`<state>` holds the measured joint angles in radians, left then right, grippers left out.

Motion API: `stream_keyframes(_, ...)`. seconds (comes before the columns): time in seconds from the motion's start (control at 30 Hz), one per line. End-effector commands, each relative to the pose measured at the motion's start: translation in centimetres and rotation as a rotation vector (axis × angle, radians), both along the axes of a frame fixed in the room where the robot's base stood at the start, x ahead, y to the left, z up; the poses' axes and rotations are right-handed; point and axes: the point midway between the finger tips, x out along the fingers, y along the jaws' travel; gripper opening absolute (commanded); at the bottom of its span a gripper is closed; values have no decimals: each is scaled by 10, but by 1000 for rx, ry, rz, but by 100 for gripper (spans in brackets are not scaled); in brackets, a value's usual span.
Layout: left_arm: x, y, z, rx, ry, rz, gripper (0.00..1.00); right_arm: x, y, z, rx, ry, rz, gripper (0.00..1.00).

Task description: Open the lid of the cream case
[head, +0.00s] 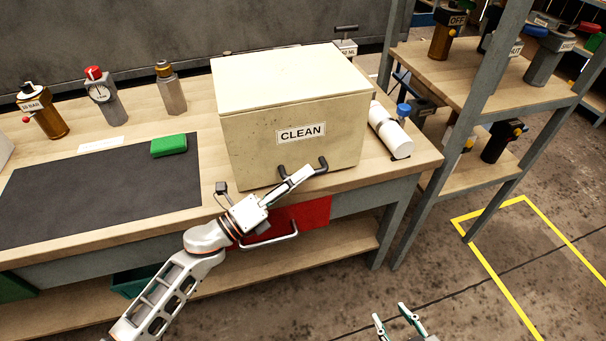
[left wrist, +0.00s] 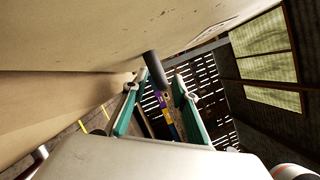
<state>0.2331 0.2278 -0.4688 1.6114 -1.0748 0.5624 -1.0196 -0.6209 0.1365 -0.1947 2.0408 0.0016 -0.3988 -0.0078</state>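The cream case (head: 295,152) stands on the workbench with a CLEAN label on its front. Its lid (head: 285,75) is down. A dark handle (head: 322,165) sticks out low on the case's front; it also shows in the left wrist view (left wrist: 154,68). My left gripper (head: 306,172) is at this handle, in front of the case. In the left wrist view its teal fingers (left wrist: 156,86) are apart, with the handle's dark bar at the gap between their tips. I cannot tell if they touch it. My right gripper (head: 390,312) is open and empty, low over the floor.
A dark mat (head: 100,195) and green block (head: 169,145) lie left of the case. Several bottle-like tools stand behind them. A white cylinder (head: 390,130) lies close on the case's right. A shelf rack (head: 480,85) stands further right. Above the lid is free room.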

Motion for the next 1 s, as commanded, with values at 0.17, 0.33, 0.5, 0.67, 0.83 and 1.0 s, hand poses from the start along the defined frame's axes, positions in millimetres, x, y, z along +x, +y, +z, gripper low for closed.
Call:
stream_keyframes(0.17, 5, -7, 2, -1, 1, 0, 28, -1, 0, -1, -1, 3, 1, 40)
stream_keyframes(0.33, 5, -7, 1, 0, 1, 0, 28, -2, -1, -1, -3, 4, 3, 40)
stream_keyframes(0.5, 5, -7, 1, 0, 1, 0, 0, -2, -1, -2, -4, 5, 3, 40)
stream_keyframes(0.67, 5, -7, 1, 0, 1, 0, 0, -2, -1, -2, -5, 4, 4, 40)
stream_keyframes(0.83, 5, -7, 6, -3, 7, 0, 0, 0, -1, 4, -4, -2, 3, 40)
stream_keyframes(1.0, 7, -8, 16, -9, 27, -1, 0, 5, 0, 17, 6, -14, 0, 40)
